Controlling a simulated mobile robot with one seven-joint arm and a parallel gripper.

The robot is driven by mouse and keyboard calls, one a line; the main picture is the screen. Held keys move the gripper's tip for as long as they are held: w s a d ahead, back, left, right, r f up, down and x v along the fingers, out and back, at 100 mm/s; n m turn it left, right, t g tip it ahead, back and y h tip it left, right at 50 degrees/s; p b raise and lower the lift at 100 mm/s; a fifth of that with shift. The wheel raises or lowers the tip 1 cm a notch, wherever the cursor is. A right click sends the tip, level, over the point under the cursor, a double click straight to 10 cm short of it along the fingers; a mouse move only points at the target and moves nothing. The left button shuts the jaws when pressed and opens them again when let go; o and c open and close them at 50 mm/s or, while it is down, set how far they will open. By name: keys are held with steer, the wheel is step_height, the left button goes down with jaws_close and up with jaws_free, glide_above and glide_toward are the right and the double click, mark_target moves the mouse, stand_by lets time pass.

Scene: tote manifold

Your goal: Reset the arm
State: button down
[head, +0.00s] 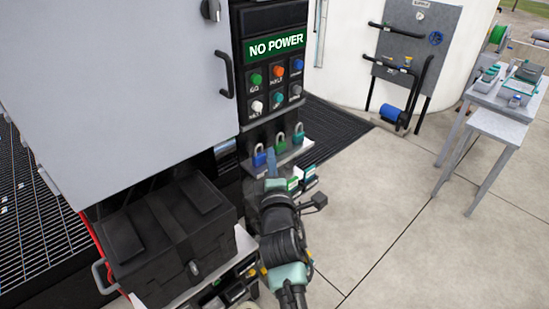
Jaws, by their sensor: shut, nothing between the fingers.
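My arm rises from the bottom edge of the head view, a little right of the middle. My gripper (273,184) is at its far end, small and partly hidden by my own wrist. It looks shut and holds nothing that I can see. It is in front of the padlock shelf, below a blue padlock (259,156), a green padlock (280,143) and a teal padlock (298,134). Green and white tags (303,178) show just right of the gripper. I cannot tell whether it touches the shelf.
A grey cabinet (120,80) fills the left, beside a button panel (275,85) reading NO POWER. A black case (165,235) is below it. A pipe board (410,50) and grey tables (495,125) stand at right. The floor (400,220) between is clear.

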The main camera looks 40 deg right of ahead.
steer(key=s+a+r+m+t+y+b, duration=0.1)
steer(key=a+r+m+t+y, duration=0.15)
steer(key=a+r, duration=0.85)
steer(key=a+r+m+t+y+b, duration=0.15)
steer(key=a+r+m+t, duration=0.4)
steer(key=r, duration=0.85)
steer(key=s+a+r+m+t+y+b, duration=0.2)
steer(key=s+a+r+m+t+y, duration=0.1)
steer(key=s+a+r, duration=1.2)
steer(key=s+t+y, duration=0.1)
steer(key=y, duration=0.1)
steer(key=shift+a+m+y, duration=0.15)
steer(key=shift+m+y, duration=0.15)
